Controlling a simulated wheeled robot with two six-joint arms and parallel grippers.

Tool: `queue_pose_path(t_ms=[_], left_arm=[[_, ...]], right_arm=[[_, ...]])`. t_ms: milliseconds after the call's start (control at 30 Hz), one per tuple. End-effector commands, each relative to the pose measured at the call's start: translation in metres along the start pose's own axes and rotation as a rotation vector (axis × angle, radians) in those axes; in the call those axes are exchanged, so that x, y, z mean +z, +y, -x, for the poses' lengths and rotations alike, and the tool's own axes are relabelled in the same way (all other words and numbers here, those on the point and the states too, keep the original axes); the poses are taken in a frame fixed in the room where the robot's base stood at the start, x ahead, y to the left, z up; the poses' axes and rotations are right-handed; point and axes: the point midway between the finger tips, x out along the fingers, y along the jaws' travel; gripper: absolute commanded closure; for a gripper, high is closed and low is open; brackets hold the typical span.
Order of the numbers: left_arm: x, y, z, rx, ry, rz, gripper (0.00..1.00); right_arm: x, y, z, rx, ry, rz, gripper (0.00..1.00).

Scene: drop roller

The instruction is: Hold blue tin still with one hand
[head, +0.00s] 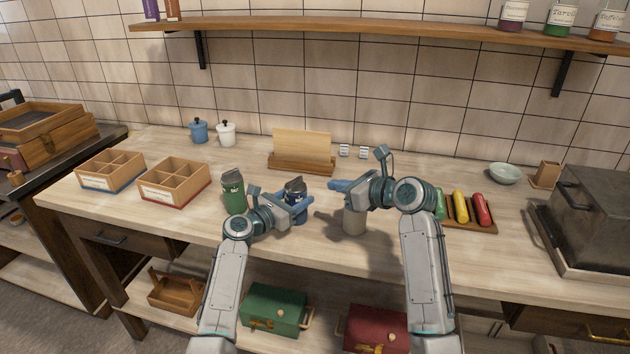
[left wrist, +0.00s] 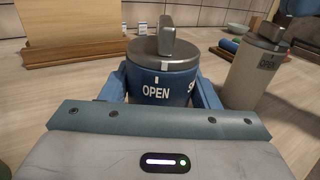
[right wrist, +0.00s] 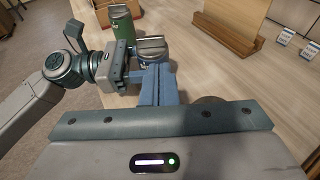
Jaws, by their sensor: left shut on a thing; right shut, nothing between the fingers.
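The blue tin (head: 295,187) stands upright on the counter. It has a grey lid with a raised bar grip, and "OPEN" is printed on its body in the left wrist view (left wrist: 160,91). My left gripper (head: 297,203) is shut on the tin, with one finger on each side of its body below the lid. My right gripper (head: 334,186) is shut and empty, to the right of the tin. In the right wrist view its closed fingers (right wrist: 158,84) point toward the tin (right wrist: 152,48) and cover part of it; whether they touch it I cannot tell.
A green tin (head: 232,190) stands left of the blue tin. A cream tin (head: 355,221) stands to the right, under my right gripper. A wooden stand with a sheet (head: 302,151) is behind. A tray (head: 484,228) with coloured cylinders is right; divided boxes (head: 173,183) are left.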

Motion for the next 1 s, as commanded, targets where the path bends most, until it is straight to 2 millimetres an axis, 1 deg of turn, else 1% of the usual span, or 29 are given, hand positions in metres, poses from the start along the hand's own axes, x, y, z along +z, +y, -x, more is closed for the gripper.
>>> queue_pose_path(t_ms=[67,167,400,500,600,767,1000], left_arm=[[0.0,0.0,0.0,0.0,0.0,0.0,0.73],[0.0,0.0,0.0,0.0,0.0,0.0,0.73],[0.0,0.0,0.0,0.0,0.0,-0.001,0.73],[0.0,0.0,0.0,0.0,0.0,0.0,0.73],[0.0,0.0,0.0,0.0,0.0,0.0,0.73],[0.0,0.0,0.0,0.0,0.0,0.0,0.73],[0.0,0.0,0.0,0.0,0.0,0.0,0.73]], right_arm=[[-0.002,0.0,-0.004,0.001,0.008,-0.002,1.0],[-0.001,0.001,-0.02,0.003,0.006,-0.005,1.0],[-0.001,0.001,-0.065,0.003,0.006,-0.004,1.0],[-0.001,0.0,-0.079,0.001,0.006,-0.002,1.0],[-0.002,0.001,-0.089,0.001,0.006,-0.002,1.0],[-0.002,0.0,-0.096,0.0,0.006,-0.001,1.0],[-0.002,0.0,-0.096,0.0,0.006,-0.001,1.0]])
